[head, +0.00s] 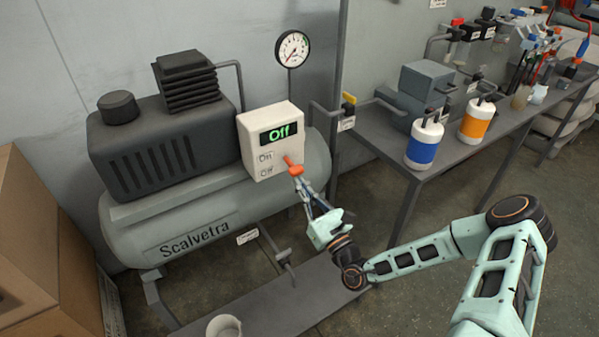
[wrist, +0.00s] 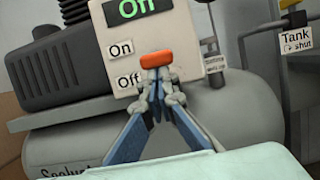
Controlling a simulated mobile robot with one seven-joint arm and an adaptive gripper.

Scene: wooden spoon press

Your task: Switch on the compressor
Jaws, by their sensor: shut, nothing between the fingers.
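The compressor (head: 215,205) stands at the left, a grey tank marked "Scalvetra". Its white control box (head: 250,150) has a green display (head: 278,134) reading "Off". On and Off labels sit below it, one above the other. The box also shows in the wrist view (wrist: 185,30), its display cut by the top edge. An orange-red switch piece (head: 290,162) is right of the labels; it also shows in the wrist view (wrist: 157,60). My gripper (head: 300,178) is shut and empty, its tips at this piece, partly overlapping it in view. I cannot tell whether they touch.
A pressure gauge (head: 292,48) stands behind the box. A yellow-handled valve (head: 348,99) with a tag is to its right. A grey bench (head: 375,137) holds blue and orange containers. A cardboard box (head: 40,230) is at far left. A cup (head: 224,327) stands at the front.

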